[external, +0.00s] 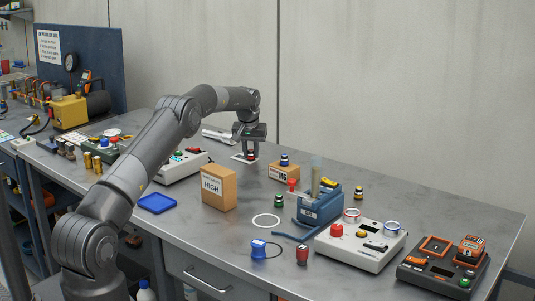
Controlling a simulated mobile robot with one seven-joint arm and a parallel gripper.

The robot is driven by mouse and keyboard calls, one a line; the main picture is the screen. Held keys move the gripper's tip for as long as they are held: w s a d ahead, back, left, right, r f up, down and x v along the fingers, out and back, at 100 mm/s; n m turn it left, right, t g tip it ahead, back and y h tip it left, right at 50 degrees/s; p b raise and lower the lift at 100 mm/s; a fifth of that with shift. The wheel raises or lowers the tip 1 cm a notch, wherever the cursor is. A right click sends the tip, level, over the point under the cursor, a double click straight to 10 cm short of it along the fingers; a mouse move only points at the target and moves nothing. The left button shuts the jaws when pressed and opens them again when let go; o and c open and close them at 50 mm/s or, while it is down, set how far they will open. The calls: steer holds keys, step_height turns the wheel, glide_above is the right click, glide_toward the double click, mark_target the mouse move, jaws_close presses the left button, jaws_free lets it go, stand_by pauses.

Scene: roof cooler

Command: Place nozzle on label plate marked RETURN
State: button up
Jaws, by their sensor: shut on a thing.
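My gripper (250,149) points down over the back middle of the bench. It is shut on a small dark and red piece (251,155), which may be the nozzle; the fingers hide part of it. A small pale plate (237,157) lies flat on the bench right under it. I cannot read any writing on this plate, so I cannot tell whether it is marked RETURN. The held piece is at or just above the plate; whether they touch is not clear.
A cardboard block marked HIGH (217,188) and a smaller one (284,172) with a blue-black fitting on top (284,159) stand nearby. A blue holder (319,208), a blue tray (157,203) and a white control box (360,245) are further forward. Bench is clear behind right.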

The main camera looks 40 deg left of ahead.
steer(key=o, duration=1)
steer(key=shift+f, duration=0.1)
